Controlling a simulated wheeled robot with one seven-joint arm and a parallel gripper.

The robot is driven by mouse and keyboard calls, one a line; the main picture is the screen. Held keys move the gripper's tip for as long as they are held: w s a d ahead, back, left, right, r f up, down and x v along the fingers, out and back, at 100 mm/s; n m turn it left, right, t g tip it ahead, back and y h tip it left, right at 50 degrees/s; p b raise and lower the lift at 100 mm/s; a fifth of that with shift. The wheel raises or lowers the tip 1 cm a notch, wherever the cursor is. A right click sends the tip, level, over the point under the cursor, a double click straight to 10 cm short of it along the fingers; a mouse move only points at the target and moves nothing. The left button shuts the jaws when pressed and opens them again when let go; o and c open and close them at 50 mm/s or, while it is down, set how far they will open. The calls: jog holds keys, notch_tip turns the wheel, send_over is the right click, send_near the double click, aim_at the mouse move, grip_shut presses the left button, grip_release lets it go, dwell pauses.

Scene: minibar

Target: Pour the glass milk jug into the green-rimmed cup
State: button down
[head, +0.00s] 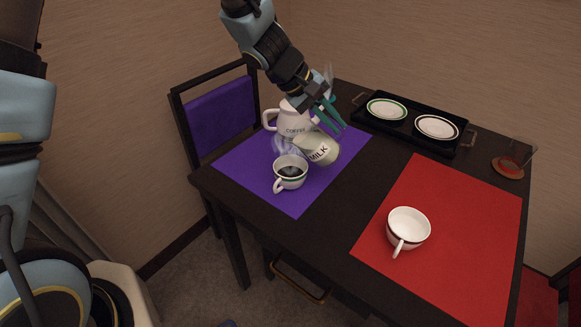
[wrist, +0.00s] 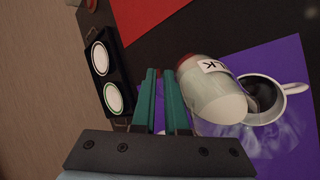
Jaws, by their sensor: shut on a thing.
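The glass milk jug (head: 320,150), labelled MILK, is tilted well over beside and above the green-rimmed cup. It also shows in the wrist view (wrist: 212,92), to the right of my fingers, with one end overlapping the cup. The green-rimmed cup (head: 290,173) stands upright on the purple mat with dark liquid inside; it also shows in the wrist view (wrist: 288,88). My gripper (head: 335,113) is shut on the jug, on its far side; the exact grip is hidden. No milk stream can be made out.
A white COFFEE pot (head: 291,120) stands just behind the jug on the purple mat (head: 232,160). A black tray (head: 459,146) with two plates lies at the back right. A white cup (head: 408,228) stands on the red mat (head: 465,215). A glass on a coaster (head: 508,168) is far right.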

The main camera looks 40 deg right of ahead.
jog(key=shift+w+a+r+h+b, duration=0.2)
jog(key=shift+h+b, duration=0.3)
jog(key=shift+b, duration=0.65)
dwell(1.6)
jog(key=shift+s+r+p, duration=0.15)
jog(key=shift+r+p, duration=0.15)
jog(key=shift+p, duration=0.5)
jog(key=y+p, duration=0.1)
jog(key=p, duration=0.2)
jog(key=d+p, duration=0.1)
jog(key=p, duration=0.2)
jog(key=shift+s+t+y, duration=0.3)
jog(key=shift+y, duration=0.1)
jog(key=p, duration=0.2)
jog(key=d+p, duration=0.1)
jog(key=shift+s+f+t+y+p, duration=0.2)
jog(key=shift+s+t+y+p, duration=0.1)
jog(key=shift+y+p, duration=0.1)
jog(key=shift+d+f+p, duration=0.15)
jog(key=shift+f+p, duration=0.15)
jog(key=shift+f, duration=0.3)
